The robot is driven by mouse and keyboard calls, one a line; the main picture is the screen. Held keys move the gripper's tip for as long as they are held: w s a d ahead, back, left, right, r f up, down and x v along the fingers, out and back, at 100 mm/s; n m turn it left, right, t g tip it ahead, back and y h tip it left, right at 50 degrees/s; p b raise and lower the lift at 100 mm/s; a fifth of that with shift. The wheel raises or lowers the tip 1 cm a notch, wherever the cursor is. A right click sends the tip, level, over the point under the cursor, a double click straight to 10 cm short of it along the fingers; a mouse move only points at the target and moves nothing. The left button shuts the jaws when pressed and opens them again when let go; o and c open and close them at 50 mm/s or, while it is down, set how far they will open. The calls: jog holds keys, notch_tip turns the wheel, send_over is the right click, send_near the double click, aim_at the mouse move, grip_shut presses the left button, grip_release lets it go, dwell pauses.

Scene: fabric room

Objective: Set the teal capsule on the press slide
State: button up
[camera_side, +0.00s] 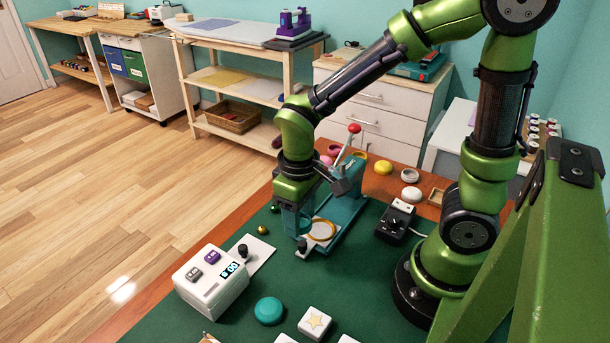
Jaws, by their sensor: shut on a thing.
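The teal capsule (269,311) appears to be the round teal disc lying on the green mat at the front, away from my gripper. The press (342,215) is teal with a red-balled lever (354,129). Its pale slide (321,231) sticks out toward the front left and carries a yellow ring around a light centre. My gripper (301,238) points down at the slide's front left end. It looks shut on the slide's dark knob (302,246), though the fingertips are small and partly hidden.
A white box with a display (211,280) and a plate with a black knob (243,251) stand left of the press. A star-topped white block (315,322) is at the front. A black control box (395,222) stands right of the press. Coloured discs (383,167) lie behind.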

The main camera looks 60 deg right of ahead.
aim_at(321, 231)
jog(key=d+m, duration=0.2)
jog(key=d, duration=0.6)
jog(key=shift+s+f, duration=0.1)
jog(key=shift+f, duration=3.3)
jog(key=shift+f, duration=0.55)
jog(key=o, duration=0.7)
jog(key=shift+o, duration=0.2)
notch_tip(321, 231, up, 11)
